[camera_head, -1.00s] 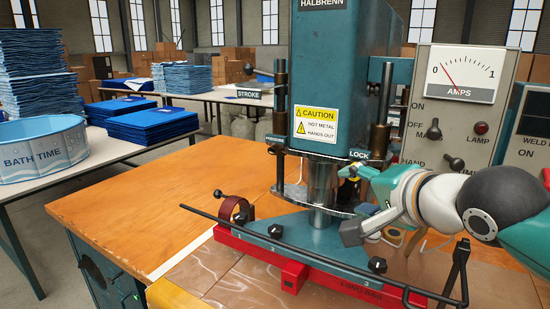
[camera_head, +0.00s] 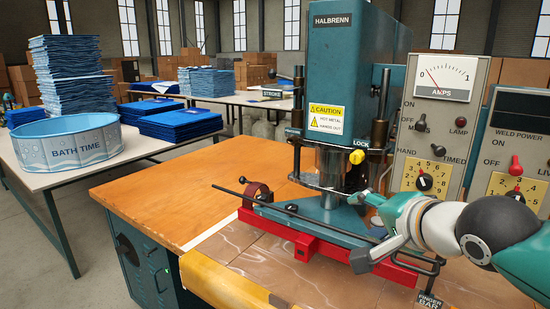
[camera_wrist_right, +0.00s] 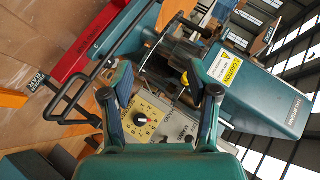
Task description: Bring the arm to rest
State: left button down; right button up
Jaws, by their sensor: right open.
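My right gripper (camera_head: 355,230) comes in from the right in the head view. Its two fingers are spread with nothing between them. It is in front of the teal press (camera_head: 349,85), lower than the yellow LOCK knob (camera_head: 357,157) and apart from it. In the right wrist view the open fingers (camera_wrist_right: 160,75) frame the control panel's yellow dial (camera_wrist_right: 144,118), with the press (camera_wrist_right: 255,90) to the right. My left gripper is not in view.
A red base with a black bar (camera_head: 305,220) lies below the gripper. The control panel (camera_head: 437,115) stands close behind my arm. The orange tabletop (camera_head: 190,195) to the left is clear. A blue BATH TIME pool (camera_head: 70,148) and blue stacks stand on a white table.

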jog(key=w+a+f+n+g+p, duration=0.1)
jog(key=a+f+g, duration=0.1)
jog(key=f, duration=0.5)
jog(key=w+a+f+n+g+p, duration=0.1)
jog(key=w+f+n, duration=0.1)
jog(key=f, duration=0.5)
jog(key=s+a+f+n+g+p, duration=0.1)
jog(key=s+f+g, duration=0.15)
jog(key=f, duration=0.85)
jog(key=s+f+n+g+p, duration=0.2)
jog(key=s+f, duration=0.2)
jog(key=f, duration=0.7)
pick_arm(q)
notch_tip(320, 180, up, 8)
jog(key=p, duration=0.2)
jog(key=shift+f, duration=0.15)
pick_arm(e)
jog(key=s+f+n+g, duration=0.1)
jog(key=s+f+g, duration=0.1)
jog(key=s+f, duration=0.5)
jog(key=s+f+n+g, duration=0.1)
jog(key=s+f+g, duration=0.1)
jog(key=s+f, duration=0.5)
jog(key=s, duration=0.5)
jog(key=shift+s+d+f+y, duration=0.15)
jog(key=shift+s+d+y, duration=0.1)
jog(key=shift+y, duration=0.15)
